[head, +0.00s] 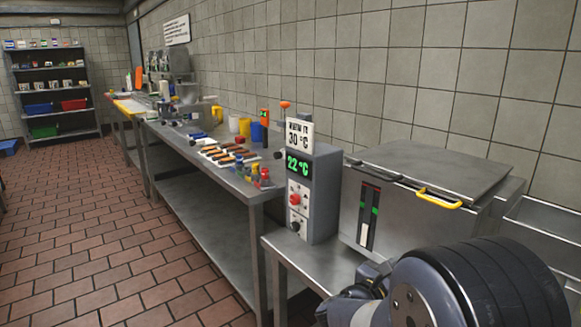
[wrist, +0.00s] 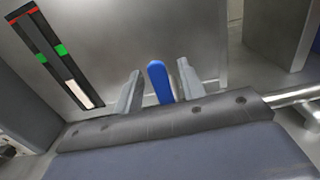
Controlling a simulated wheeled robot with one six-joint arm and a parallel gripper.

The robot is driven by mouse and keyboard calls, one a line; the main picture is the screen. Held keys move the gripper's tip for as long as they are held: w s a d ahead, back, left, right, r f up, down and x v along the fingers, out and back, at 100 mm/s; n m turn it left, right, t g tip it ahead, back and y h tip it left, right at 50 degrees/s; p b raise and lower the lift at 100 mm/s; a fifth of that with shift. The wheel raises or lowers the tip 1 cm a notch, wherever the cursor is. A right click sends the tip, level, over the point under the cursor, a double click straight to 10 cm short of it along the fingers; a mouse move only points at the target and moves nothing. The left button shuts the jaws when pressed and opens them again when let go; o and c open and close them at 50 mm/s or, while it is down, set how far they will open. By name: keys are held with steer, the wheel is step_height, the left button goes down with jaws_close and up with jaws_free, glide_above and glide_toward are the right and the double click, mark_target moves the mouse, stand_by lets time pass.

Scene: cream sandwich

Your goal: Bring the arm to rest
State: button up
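My arm reaches in from the lower right of the head view, its dark, rounded link in front of the steel machine. In the wrist view my gripper (wrist: 160,82) has its two grey fingers apart, pointing at the machine's metal front. A blue, round-topped piece (wrist: 160,80) shows between the fingers, with a gap on each side. I cannot tell whether it is part of my gripper or a separate thing. The fingertips are not clear in the head view.
The steel machine (head: 405,195) has a yellow handle (head: 438,198) and a gauge strip (head: 368,215). A control box (head: 314,195) reading 22 °C stands left of it. A long steel table (head: 235,183) holds tools and small items. The tiled floor (head: 100,240) at left is clear.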

steer(key=shift+x, duration=0.95)
steer(key=shift+s, duration=0.1)
steer(key=p+v, duration=0.1)
steer(key=v, duration=1)
steer(key=b+x, duration=0.1)
steer(key=x, duration=1)
steer(key=shift+s+d+m+b, duration=0.15)
steer(key=shift+m+b, duration=0.35)
steer(key=shift+b, duration=0.1)
steer(key=shift+s+d+m+b, duration=0.15)
steer(key=shift+d+m+b, duration=0.05)
steer(key=shift+m+b, duration=0.35)
steer(key=shift+s, duration=0.1)
